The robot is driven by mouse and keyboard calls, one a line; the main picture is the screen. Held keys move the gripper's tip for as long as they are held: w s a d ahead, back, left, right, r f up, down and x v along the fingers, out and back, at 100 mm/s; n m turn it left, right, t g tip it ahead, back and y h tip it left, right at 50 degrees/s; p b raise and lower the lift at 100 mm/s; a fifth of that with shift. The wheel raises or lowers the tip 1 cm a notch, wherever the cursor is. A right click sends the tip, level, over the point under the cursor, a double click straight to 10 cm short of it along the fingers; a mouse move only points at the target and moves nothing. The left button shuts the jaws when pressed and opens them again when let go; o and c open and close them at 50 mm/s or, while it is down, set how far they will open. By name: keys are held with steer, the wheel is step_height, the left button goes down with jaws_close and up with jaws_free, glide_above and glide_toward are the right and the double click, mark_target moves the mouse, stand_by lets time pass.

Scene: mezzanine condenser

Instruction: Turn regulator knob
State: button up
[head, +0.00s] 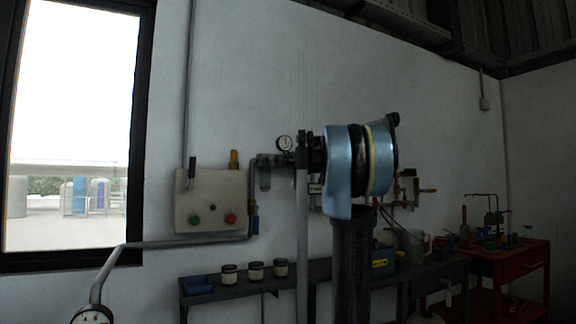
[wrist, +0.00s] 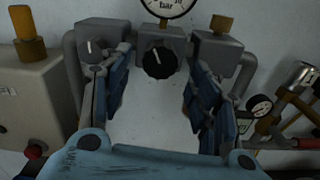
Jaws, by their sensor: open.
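The black round regulator knob (wrist: 158,63) has a white pointer mark and sits on a grey block under a pressure gauge (wrist: 168,4) in the wrist view. My gripper (wrist: 157,84) is open, with one blue-and-black finger on the left and one on the right. In the picture the knob lies between the fingertips, with a gap on each side; how far ahead it is, I cannot tell.
A beige control box (head: 211,200) with green and red buttons hangs on the wall. Below are a dark shelf (head: 240,291) with jars and a red cart (head: 514,262) at right.

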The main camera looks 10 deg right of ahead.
steer(key=shift+x, duration=2.65)
steer(key=shift+c, duration=0.6)
steer(key=c, duration=1)
